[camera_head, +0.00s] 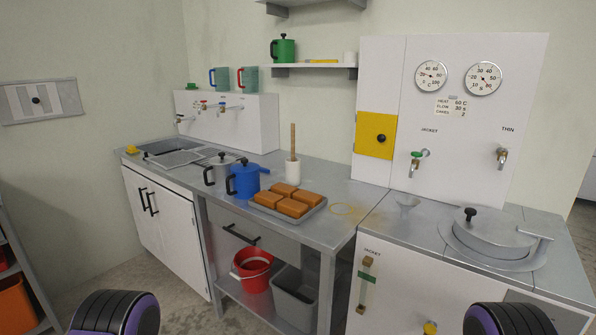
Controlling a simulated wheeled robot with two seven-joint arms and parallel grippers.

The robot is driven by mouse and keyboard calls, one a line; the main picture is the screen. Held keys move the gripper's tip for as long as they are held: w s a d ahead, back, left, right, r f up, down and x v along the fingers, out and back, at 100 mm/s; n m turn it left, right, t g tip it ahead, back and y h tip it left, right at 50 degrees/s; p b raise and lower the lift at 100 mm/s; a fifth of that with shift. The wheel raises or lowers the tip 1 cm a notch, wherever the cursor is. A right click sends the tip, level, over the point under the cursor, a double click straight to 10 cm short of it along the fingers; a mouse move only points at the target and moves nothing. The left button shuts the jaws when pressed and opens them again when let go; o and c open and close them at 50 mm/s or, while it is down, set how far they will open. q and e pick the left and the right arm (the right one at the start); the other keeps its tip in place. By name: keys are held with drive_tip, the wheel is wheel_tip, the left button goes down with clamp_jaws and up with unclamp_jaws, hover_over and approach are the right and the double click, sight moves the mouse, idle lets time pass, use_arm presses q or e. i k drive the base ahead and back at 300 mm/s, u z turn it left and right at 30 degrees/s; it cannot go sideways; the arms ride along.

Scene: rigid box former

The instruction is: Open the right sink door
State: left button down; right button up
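The sink cabinet stands at the left under the steel sink (170,150). It has two white doors, and both look shut. The right sink door (178,235) has a black vertical bar handle (152,203) near its left edge. The left sink door (136,206) has a matching handle (142,200) close beside it. Only black and purple rounded parts of my two arms show at the bottom edge. Neither gripper's fingers are in view.
A steel counter holds a tray of brown blocks (288,202), a blue jug (243,180) and a grey jug (219,170). A red bucket (253,270) and a grey bin (294,297) stand on the shelf below. Open floor lies before the sink doors; a rack (18,270) stands far left.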

sight(176, 215)
drive_tip(key=u, duration=0.45)
drive_tip(key=k, duration=1.05)
drive_tip(key=u, duration=1.45)
drive_tip(key=i, duration=2.8)
drive_tip(key=z, duration=0.15)
drive_tip(key=i, duration=1)
drive_tip(key=z, duration=1.6)
drive_tip(key=i, duration=0.85)
drive_tip(key=z, duration=1.05)
drive_tip(key=i, duration=0.2)
drive_tip(key=z, duration=0.1)
